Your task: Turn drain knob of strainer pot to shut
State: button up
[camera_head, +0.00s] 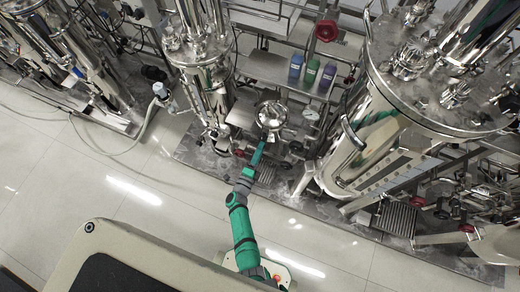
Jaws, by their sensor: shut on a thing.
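The strainer pot appears to be the small, round, polished steel vessel (270,113) near the middle of the view, between two larger steel tanks. My green arm reaches up from the bottom, and my gripper (261,148) is at the lower front of this pot. The gripper is small here and seen from above and behind. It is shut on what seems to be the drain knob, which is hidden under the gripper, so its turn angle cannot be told.
A pressure gauge (311,114) and coloured bottles (311,71) stand behind. A large tank (370,125) rises at right, a narrower one (207,95) at left. Tiled floor (150,175) is open in front.

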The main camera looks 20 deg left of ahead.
jog(key=shift+s+f, duration=0.1)
jog(key=o, duration=1.1)
jog(key=shift+c, duration=0.2)
jog(key=s, duration=1)
jog(key=shift+s+a, duration=0.2)
jog(key=shift+s, duration=0.15)
jog(key=shift+d, duration=0.1)
jog(key=s+d+r+n+g, duration=0.1)
jog(key=s+d+r+n, duration=0.4)
jog(key=r, duration=0.5)
jog(key=s+d+r+n, duration=0.6)
jog(key=s+r, duration=0.3)
jog(key=r, duration=0.2)
jog(key=s+d+r+n+g, duration=0.1)
jog(key=s+d+r+n, duration=0.5)
jog(key=r, duration=0.4)
jog(key=shift+s+r+n+g+y, duration=0.3)
jog(key=shift+s+n, duration=0.15)
jog(key=shift+n, duration=0.55)
